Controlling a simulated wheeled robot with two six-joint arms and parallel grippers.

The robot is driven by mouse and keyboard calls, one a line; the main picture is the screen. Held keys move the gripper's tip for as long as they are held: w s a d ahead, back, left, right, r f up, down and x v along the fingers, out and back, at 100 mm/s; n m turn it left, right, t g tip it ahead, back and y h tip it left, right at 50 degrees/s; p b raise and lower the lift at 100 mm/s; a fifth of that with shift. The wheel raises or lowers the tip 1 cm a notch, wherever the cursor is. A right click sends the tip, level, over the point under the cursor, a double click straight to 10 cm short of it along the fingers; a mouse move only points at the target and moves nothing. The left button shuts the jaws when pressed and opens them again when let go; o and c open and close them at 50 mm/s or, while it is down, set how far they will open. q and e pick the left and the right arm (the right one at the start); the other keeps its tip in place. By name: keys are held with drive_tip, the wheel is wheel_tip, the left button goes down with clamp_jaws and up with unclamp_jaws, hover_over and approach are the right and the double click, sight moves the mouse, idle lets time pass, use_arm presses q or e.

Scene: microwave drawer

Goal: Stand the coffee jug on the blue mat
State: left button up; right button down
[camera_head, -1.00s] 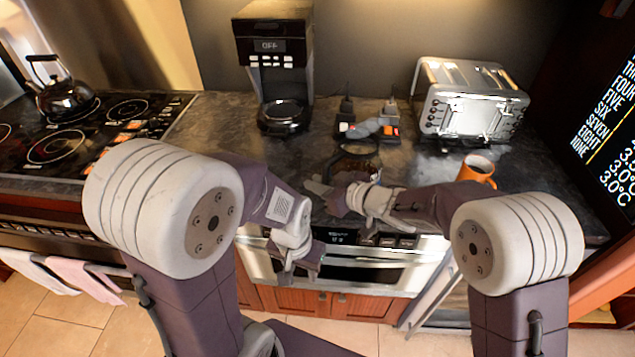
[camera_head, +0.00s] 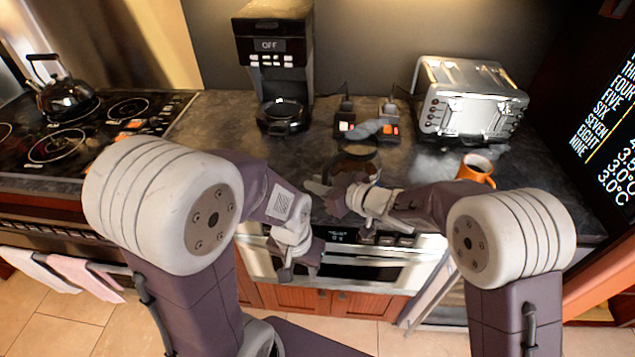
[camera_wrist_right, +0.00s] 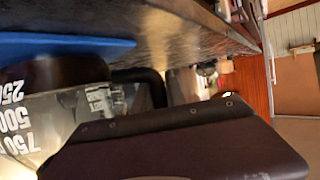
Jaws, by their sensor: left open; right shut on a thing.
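The coffee jug (camera_head: 357,167) is over the counter in the middle of the head view, partly hidden behind my right gripper (camera_head: 340,192). In the right wrist view the jug's clear wall (camera_wrist_right: 30,118) with white volume numbers, its dark band and its black handle (camera_wrist_right: 152,84) show close up. My right gripper is shut on the jug. The blue mat (camera_wrist_right: 65,44) shows in the right wrist view close to the jug's dark end; I cannot tell whether they touch. The mat is not clear in the head view. My left gripper (camera_head: 297,262) is open and empty in front of the counter.
A coffee maker (camera_head: 272,45) stands at the back, and a silver toaster (camera_head: 470,100) at the back right. Plugged-in adapters (camera_head: 347,122) sit behind the jug. An orange mug (camera_head: 476,170) is to the right. A kettle (camera_head: 65,98) is on the stove.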

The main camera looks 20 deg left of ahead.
idle(0.6)
drive_tip(key=c, duration=1.4)
unclamp_jaws()
drive_tip(key=shift+o, duration=0.5)
drive_tip(key=shift+d+f, duration=0.1)
drive_tip(key=shift+f, duration=0.05)
drive_tip(key=p+v, duration=0.1)
drive_tip(key=v, duration=0.8)
drive_tip(key=shift+s, duration=0.1)
